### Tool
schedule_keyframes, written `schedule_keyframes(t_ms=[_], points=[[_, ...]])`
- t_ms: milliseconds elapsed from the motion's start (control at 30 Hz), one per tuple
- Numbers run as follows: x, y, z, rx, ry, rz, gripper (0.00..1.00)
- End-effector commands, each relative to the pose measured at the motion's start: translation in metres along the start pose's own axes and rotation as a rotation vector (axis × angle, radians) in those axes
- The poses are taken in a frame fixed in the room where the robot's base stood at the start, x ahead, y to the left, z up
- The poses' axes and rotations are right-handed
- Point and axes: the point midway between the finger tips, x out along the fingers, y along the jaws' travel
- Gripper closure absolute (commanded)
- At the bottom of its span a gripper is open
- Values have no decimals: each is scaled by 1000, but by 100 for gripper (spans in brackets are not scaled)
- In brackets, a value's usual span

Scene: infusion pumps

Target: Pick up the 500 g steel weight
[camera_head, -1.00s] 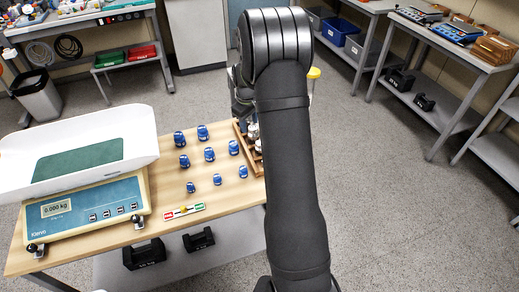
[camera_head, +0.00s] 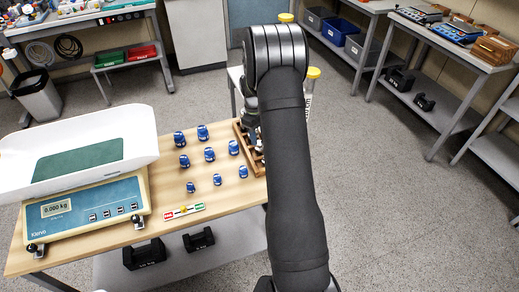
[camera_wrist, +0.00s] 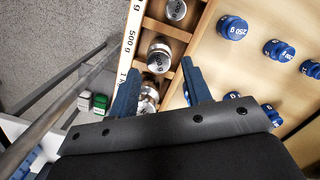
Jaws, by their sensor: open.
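In the wrist view, a wooden rack (camera_wrist: 207,23) has compartments holding shiny steel weights. The steel weight (camera_wrist: 160,55) beside the "500 g" label (camera_wrist: 131,40) stands in the middle compartment in view, just beyond my fingertips. Another steel weight (camera_wrist: 176,9) is in the compartment above it. One more steel weight (camera_wrist: 149,96) is partly hidden between my fingers. My gripper (camera_wrist: 158,68) is open over the rack, its two dark blue fingers apart with nothing clasped. In the head view, my arm hides the gripper and part of the rack (camera_head: 245,150).
Several blue weights (camera_head: 209,154) stand on the wooden table (camera_head: 235,195) left of the rack. A scale (camera_head: 90,205) reading 0.000 kg is at the table's left. Black weights (camera_head: 144,254) sit on the shelf below.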

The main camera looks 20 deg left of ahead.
Motion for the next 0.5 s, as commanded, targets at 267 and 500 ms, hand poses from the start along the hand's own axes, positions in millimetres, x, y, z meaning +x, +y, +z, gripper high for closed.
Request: schedule_keyframes(t_ms=[267,500], points=[[17,0,-1,0,-1,-1,55],[52,2,-3,1,0,-1,55]])
